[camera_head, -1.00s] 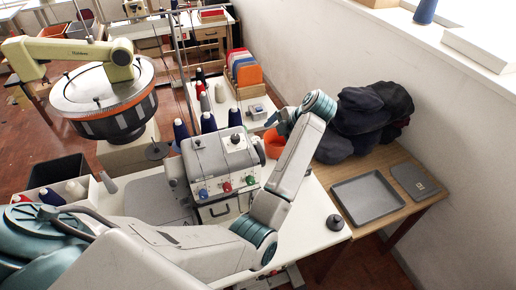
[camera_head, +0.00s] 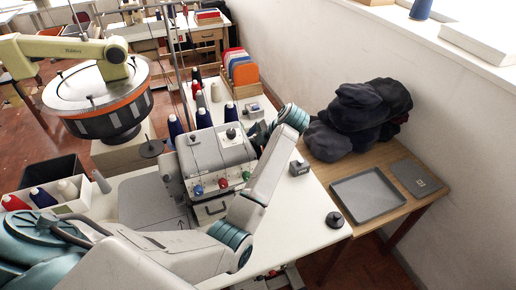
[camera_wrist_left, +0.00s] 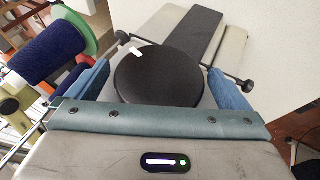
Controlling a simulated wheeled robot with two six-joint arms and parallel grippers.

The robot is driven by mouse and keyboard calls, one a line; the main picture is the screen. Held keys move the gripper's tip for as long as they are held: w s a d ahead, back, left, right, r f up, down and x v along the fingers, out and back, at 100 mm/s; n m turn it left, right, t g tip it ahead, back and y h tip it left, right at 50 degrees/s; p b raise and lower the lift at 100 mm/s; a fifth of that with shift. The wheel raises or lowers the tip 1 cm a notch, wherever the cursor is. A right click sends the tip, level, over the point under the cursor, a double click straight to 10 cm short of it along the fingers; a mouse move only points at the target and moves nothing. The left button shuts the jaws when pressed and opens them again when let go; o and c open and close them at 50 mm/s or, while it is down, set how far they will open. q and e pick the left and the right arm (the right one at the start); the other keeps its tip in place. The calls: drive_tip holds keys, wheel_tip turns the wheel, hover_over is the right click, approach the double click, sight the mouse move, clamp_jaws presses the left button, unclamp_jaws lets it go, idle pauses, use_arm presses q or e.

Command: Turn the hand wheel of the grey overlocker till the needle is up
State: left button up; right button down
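The grey overlocker (camera_head: 215,152) stands on the white table with blue, red and green dials on its front. My left arm reaches over its right end, and my left gripper (camera_head: 257,134) points back at that side. In the left wrist view the black round hand wheel (camera_wrist_left: 158,78), with a white mark at its upper left edge, lies between the blue fingers of the left gripper (camera_wrist_left: 158,82). A narrow gap seems to show beside the wheel, so the fingers look open around it. The needle is hidden from both views. My right gripper is out of view.
A small dark-topped box (camera_head: 299,168) and a black round stand (camera_head: 335,219) sit right of the machine. A grey tray (camera_head: 366,195) and dark cloth pile (camera_head: 357,120) lie on the wooden table. Thread cones (camera_head: 176,128) stand behind the machine.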

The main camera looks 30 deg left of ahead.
use_arm(q)
drive_tip(key=c, duration=0.8)
drive_tip(key=shift+d+f+b, duration=0.1)
drive_tip(key=shift+f+b, duration=0.1)
drive_tip(key=shift+b, duration=0.1)
drive_tip(key=shift+c, duration=0.2)
drive_tip(key=shift+r+t+y, duration=0.15)
drive_tip(key=shift+t+y, duration=0.25)
drive_tip(key=shift+y, duration=0.1)
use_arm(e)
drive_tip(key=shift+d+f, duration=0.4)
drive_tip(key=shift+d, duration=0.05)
use_arm(q)
drive_tip(key=o, duration=0.8)
drive_tip(key=shift+o, duration=0.4)
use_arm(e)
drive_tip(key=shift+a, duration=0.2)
